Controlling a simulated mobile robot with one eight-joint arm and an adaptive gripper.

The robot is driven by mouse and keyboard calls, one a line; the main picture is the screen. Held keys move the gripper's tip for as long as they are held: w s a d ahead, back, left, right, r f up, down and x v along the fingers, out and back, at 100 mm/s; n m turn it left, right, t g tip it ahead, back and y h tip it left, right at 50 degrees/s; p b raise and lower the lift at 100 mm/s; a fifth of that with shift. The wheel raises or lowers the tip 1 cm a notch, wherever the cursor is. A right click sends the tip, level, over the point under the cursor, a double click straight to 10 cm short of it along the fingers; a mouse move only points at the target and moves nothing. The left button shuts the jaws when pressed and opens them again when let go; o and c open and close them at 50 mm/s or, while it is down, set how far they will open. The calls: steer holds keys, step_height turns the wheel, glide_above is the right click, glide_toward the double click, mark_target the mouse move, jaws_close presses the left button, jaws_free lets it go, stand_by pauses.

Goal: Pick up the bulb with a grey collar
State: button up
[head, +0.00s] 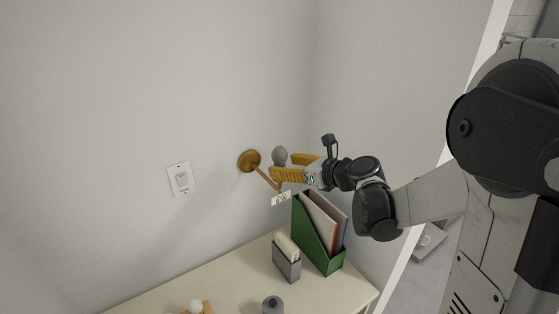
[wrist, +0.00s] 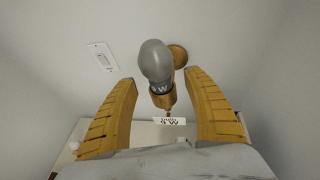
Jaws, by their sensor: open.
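A grey bulb (head: 280,154) stands upright in an orange-brown wall lamp (head: 248,161). In the wrist view the bulb (wrist: 155,60) has a grey collar (wrist: 162,88) marked with a W, above the lamp's socket. A white tag (head: 281,198) hangs below the lamp; its print is hard to read. My gripper (head: 281,165) is open, its yellow fingers pointing at the lamp. In the wrist view my gripper (wrist: 160,78) has a finger on each side of the bulb and collar, with gaps on both sides. I cannot tell whether the fingertips reach past the bulb.
The lamp is fixed to the wall beside a switch (head: 181,179). Below is a pale desk (head: 235,285) with a green file holder (head: 314,236), a grey card box (head: 286,262), a round grey object (head: 272,304) and a white bulb (head: 196,306). The air around the lamp is clear.

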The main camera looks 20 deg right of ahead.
steer(key=x, duration=0.3)
steer(key=shift+s, duration=0.2)
jaws_close()
